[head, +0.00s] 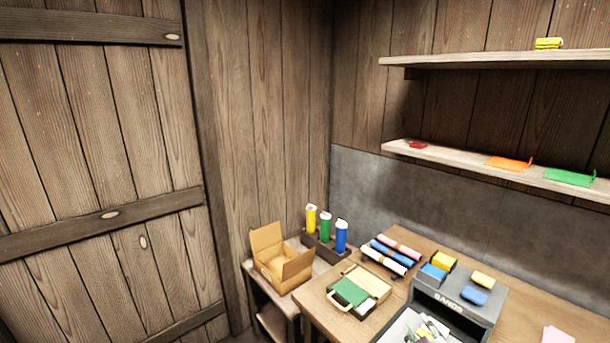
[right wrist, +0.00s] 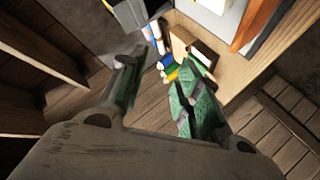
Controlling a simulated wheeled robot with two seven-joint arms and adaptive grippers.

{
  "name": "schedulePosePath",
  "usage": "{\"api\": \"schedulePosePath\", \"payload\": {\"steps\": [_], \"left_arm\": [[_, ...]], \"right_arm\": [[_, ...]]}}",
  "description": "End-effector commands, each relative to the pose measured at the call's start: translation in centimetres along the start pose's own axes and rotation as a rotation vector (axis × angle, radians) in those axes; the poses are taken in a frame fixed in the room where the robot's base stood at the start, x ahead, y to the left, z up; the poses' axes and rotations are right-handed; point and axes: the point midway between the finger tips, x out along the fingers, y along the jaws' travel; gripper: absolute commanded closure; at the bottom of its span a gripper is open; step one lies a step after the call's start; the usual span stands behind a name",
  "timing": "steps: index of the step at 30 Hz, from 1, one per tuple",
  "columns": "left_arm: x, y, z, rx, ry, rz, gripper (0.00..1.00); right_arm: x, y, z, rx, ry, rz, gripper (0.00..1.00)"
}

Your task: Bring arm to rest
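My right gripper (right wrist: 160,75) shows in the right wrist view. Its two fingers with green pads stand apart, and nothing sits between them. Beyond the fingertips are the floor and, farther off, blurred coloured items near a wooden table edge. I cannot make out either gripper clearly in the head view. On the lower shelf (head: 450,157) in the head view lie a red piece (head: 418,145), an orange mould (head: 510,163) and a green mould (head: 569,177).
The wooden table (head: 312,306) holds a green-and-cream case (head: 368,287), coloured rolls (head: 385,259) and a grey stand (head: 460,307) with coloured blocks. An open cardboard box (head: 280,268) and several bottles (head: 325,228) stand left. A yellow item (head: 548,43) sits on the upper shelf (head: 480,61).

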Motion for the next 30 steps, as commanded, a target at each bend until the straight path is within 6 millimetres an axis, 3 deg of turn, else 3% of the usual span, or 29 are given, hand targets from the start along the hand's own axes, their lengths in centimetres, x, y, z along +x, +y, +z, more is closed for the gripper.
{"api": "schedulePosePath", "payload": {"steps": [6,12,19,30], "left_arm": [[0.0,0.0,0.0,0.000,0.000,0.000,1.00],[0.0,0.0,0.0,0.000,0.000,0.000,1.00],[0.0,0.0,0.0,0.000,0.000,0.000,1.00],[0.0,0.0,0.0,0.000,0.000,0.000,1.00]], "right_arm": [[-1.8,-4.2,5.4,0.155,-0.241,-0.146,0.67],[-4.6,-8.3,9.2,0.264,-0.440,-0.289,0.67],[-7.2,-11.2,11.2,0.330,-0.572,-0.398,0.67],[-10.7,-14.4,12.8,0.393,-0.712,-0.529,0.67]]}}
